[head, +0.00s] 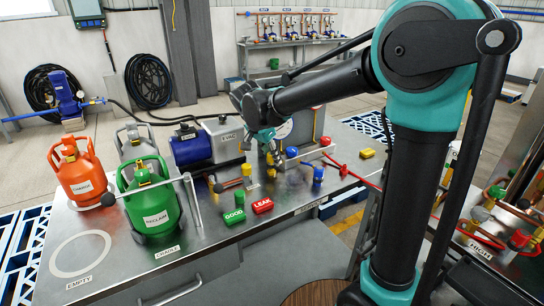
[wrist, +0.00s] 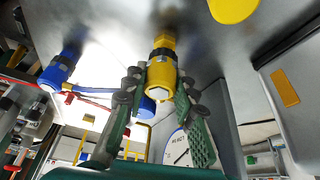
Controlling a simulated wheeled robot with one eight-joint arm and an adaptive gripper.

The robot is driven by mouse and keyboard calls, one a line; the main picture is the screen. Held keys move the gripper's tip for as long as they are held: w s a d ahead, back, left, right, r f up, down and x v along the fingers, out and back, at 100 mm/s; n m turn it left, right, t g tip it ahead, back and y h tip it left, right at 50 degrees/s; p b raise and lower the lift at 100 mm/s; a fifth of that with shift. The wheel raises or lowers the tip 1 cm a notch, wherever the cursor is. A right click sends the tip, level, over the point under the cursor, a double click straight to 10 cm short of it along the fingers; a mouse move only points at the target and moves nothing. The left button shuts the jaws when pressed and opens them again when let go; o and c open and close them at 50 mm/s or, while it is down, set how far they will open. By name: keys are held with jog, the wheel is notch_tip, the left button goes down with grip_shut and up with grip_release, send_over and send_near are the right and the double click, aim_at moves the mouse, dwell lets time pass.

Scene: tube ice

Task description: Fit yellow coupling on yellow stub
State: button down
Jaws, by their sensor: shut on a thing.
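My gripper (head: 268,146) is over the middle of the metal bench, pointing down beside the dark machine. In the wrist view its two green fingers (wrist: 158,108) are closed on the sides of the yellow coupling (wrist: 161,76). The coupling has a dark band and a narrower yellow end toward the grey metal surface. A little yellow shows under the gripper in the head view (head: 270,158). I cannot tell whether the coupling touches a stub, and I cannot single out the yellow stub.
A blue coupling (wrist: 58,72) is left of the gripper in the wrist view. Green (head: 150,200) and orange (head: 80,175) cylinders stand left.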

jog(key=shift+f, duration=0.7)
dwell(0.7)
jog(key=c, duration=1.1)
grip_release()
jog(key=shift+c, duration=0.2)
